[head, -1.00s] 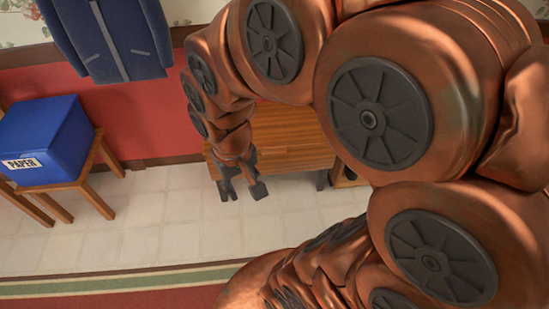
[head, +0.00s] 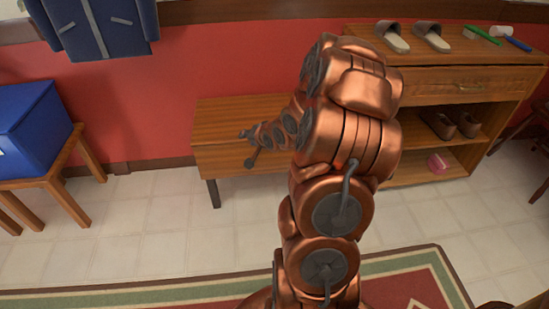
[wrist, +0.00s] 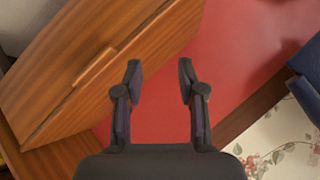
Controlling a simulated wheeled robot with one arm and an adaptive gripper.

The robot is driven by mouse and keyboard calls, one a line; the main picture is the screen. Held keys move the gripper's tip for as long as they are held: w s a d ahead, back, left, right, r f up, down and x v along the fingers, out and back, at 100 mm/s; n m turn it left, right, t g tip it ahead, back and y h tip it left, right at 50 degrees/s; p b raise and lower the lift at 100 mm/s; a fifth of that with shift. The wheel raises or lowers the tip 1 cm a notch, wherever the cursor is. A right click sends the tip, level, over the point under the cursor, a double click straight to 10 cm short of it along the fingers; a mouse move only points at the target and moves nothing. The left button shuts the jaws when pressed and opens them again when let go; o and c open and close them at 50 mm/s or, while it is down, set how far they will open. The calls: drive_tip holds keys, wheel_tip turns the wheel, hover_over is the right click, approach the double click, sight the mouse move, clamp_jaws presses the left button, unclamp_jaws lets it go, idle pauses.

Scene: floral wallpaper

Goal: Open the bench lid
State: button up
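The wooden bench (head: 225,122) stands against the red wall, left of the shoe cabinet. Its lid looks shut, and my arm hides its right part. In the wrist view the bench (wrist: 60,75) fills the upper left at a slant, with a small raised wooden strip like a handle (wrist: 95,67) along it. My gripper (head: 248,147) appears in front of or over the bench's front edge in the head view; contact cannot be told there. In the wrist view my gripper (wrist: 160,72) is open and empty, its fingers to the right of the strip, against the red wall.
A shoe cabinet (head: 500,82) with slippers (head: 432,37) on top stands to the right. A blue box (head: 35,130) sits on a wooden stool (head: 60,180) at left. A blue jacket (head: 95,28) hangs above. Tiled floor (head: 150,220) before the bench is clear.

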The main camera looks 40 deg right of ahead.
drive_tip(key=s+d+f+m+t+h+b, duration=0.35)
drive_tip(key=d+f+m+t+b, duration=0.45)
drive_tip(key=d+f+b, duration=0.5)
drive_tip(key=shift+m+g+y, duration=0.25)
drive_tip(key=shift+m+g, duration=0.15)
drive_tip(key=shift+g, duration=0.1)
drive_tip(key=shift+f+b+x, duration=0.2)
drive_tip(key=shift+b+x, duration=0.15)
drive_tip(key=shift+x, duration=0.8)
drive_tip(key=shift+f+b+x, duration=0.15)
drive_tip(key=shift+b+x, duration=0.25)
drive_tip(key=shift+x, duration=0.8)
drive_tip(key=shift+f+b+x, duration=0.2)
drive_tip(key=shift+b+x, duration=0.15)
drive_tip(key=shift+x, duration=0.8)
clamp_jaws()
